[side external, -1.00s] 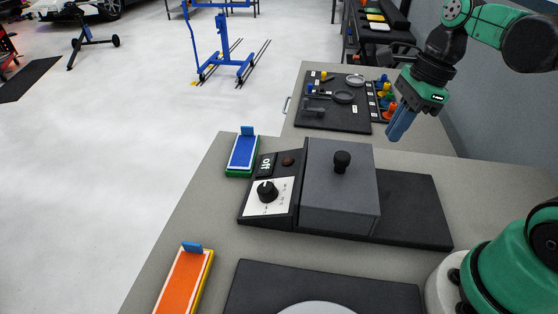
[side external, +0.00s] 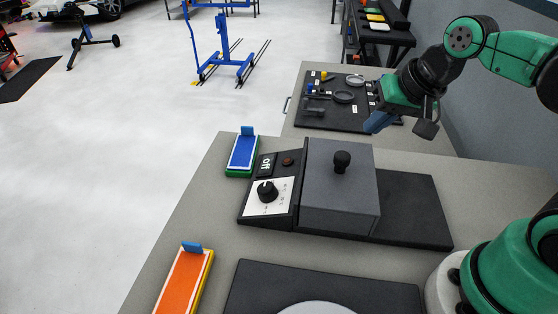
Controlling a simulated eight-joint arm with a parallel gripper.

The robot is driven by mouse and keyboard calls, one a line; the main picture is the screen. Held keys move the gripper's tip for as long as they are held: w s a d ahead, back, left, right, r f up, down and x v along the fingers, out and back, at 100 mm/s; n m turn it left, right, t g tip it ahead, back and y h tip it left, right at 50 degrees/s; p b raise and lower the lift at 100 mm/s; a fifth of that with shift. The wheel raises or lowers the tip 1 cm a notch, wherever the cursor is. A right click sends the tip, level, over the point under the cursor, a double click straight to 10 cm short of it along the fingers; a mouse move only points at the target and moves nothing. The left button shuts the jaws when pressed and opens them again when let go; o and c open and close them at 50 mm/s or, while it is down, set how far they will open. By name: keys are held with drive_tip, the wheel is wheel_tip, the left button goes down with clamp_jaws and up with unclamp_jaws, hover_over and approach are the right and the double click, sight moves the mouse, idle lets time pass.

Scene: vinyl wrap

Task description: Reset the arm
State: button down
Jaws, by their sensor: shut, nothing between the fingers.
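My gripper (side external: 374,127), with blue fingers, is shut and empty. It hangs in the air above the far part of the bench, behind and right of the dark grey box (side external: 335,190) with a black knob on top. The fingers tilt down toward the left. My green and black arm comes in from the right side of the view.
The box sits on a black base with a dial panel (side external: 268,195) marked "off". A blue-topped block (side external: 243,153) and an orange-topped block (side external: 185,281) lie along the left edge. A black tool mat (side external: 325,118) lies behind; a black plate (side external: 250,287) lies in front.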

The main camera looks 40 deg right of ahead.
drive_tip(key=n, duration=0.2)
drive_tip(key=a+n+t, duration=0.1)
drive_tip(key=n, duration=0.1)
drive_tip(key=f+n, duration=0.1)
drive_tip(key=n, duration=0.1)
drive_tip(key=shift+w+a+t, duration=0.25)
drive_tip(key=shift+a+t, duration=0.05)
